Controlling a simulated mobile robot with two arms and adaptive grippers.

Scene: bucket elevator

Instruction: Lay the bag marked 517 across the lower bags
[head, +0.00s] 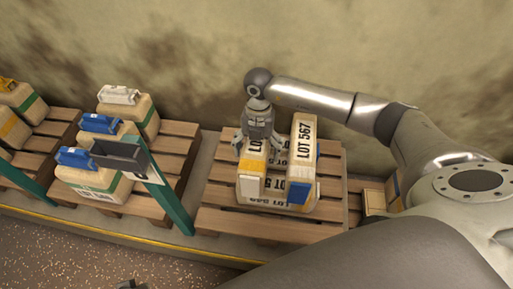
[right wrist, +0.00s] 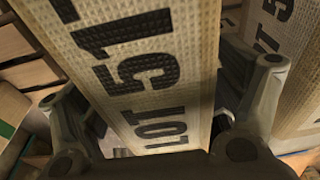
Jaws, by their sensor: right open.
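The bag marked 517 (right wrist: 140,70) fills the middle of the right wrist view, with its "LOT 517" print facing the camera. In the head view it (head: 252,165) lies on the pallet stack, partly hidden by my gripper. My right gripper (head: 258,142) is over its far end, open, with a finger on either side of the bag; I cannot tell whether they touch it. The bag marked LOT 567 (head: 303,145) lies beside it on the right, with a gap between them. Lower bags (head: 275,190) show beneath and between these two, their print partly covered.
The stack stands on a wooden pallet (head: 248,226) whose front slats are bare. A green post with a dark panel (head: 122,157) stands to the left. Beyond it, more pallets carry bags with blue and white clips. A stained wall rises behind. Small boxes (head: 374,201) sit at right.

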